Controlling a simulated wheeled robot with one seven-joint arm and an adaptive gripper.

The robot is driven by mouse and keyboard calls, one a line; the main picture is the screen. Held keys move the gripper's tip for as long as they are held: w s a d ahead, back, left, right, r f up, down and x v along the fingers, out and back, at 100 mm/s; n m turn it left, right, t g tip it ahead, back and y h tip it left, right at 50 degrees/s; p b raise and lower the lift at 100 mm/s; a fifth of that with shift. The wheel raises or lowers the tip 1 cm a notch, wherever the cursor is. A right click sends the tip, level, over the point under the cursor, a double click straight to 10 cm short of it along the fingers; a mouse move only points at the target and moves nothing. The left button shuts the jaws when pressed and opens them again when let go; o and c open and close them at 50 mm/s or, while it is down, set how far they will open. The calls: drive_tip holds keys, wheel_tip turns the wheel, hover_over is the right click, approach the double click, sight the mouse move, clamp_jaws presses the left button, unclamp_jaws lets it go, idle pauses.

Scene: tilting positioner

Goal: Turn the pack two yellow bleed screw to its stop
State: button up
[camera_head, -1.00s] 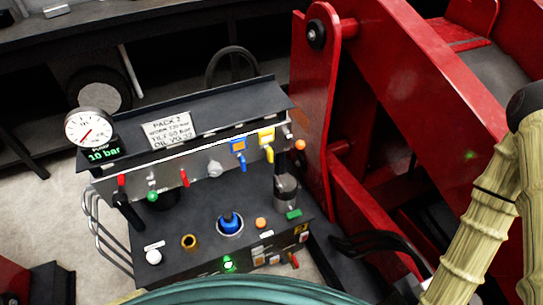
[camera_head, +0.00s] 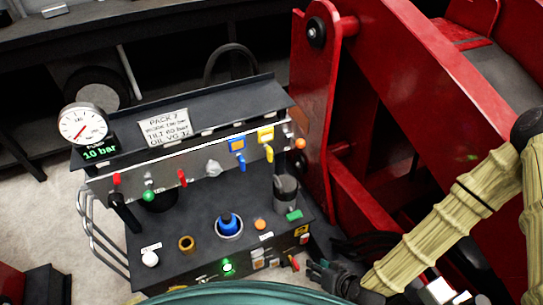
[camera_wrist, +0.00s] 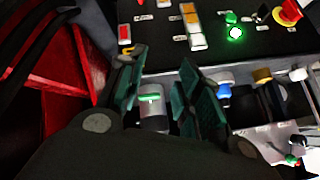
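Pack two (camera_head: 190,205) stands left of centre in the head view, with a "PACK 2" sign (camera_head: 164,127) on top. A yellow lever-like fitting (camera_head: 269,153) hangs under a yellow plate (camera_head: 266,134) at the right end of its upper rail, beside a blue one. I cannot tell for certain whether this is the bleed screw. My gripper (camera_head: 322,272) is low, near the pack's right front corner, well apart from the yellow fitting. In the wrist view my gripper (camera_wrist: 163,60) has its fingers apart with nothing held. A grey cylinder with a green band (camera_wrist: 152,112) shows between them, farther off.
A large red steel arm (camera_head: 420,70) rises close to the pack's right side. A blue cap (camera_head: 229,224), a brass ring (camera_head: 187,243) and a white knob (camera_head: 150,258) stand on the deck. A dial gauge (camera_head: 83,124) with a "10 bar" display is at the left.

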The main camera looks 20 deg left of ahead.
drive_tip(key=w+a+r+n+t+y+b, duration=0.1)
drive_tip(key=w+a+r+y, duration=0.15)
drive_tip(key=w+a, duration=0.2)
drive_tip(key=w+a+r+n+t+y, duration=0.1)
drive_tip(key=w+a+r+t, duration=0.15)
drive_tip(key=a, duration=0.35)
drive_tip(key=n+t+y+b, duration=0.2)
drive_tip(key=t+y, duration=0.1)
drive_tip(key=t, duration=0.1)
approach(271, 152)
drive_tip(key=shift+y, duration=0.25)
drive_tip(key=x, duration=0.3)
drive_tip(key=p+x, duration=0.1)
drive_tip(key=x, duration=0.6)
drive_tip(key=shift+w+d+f, duration=0.1)
drive_tip(key=shift+w+f, duration=0.05)
drive_tip(key=shift+f, duration=0.1)
drive_tip(key=shift+c, duration=0.2)
clamp_jaws()
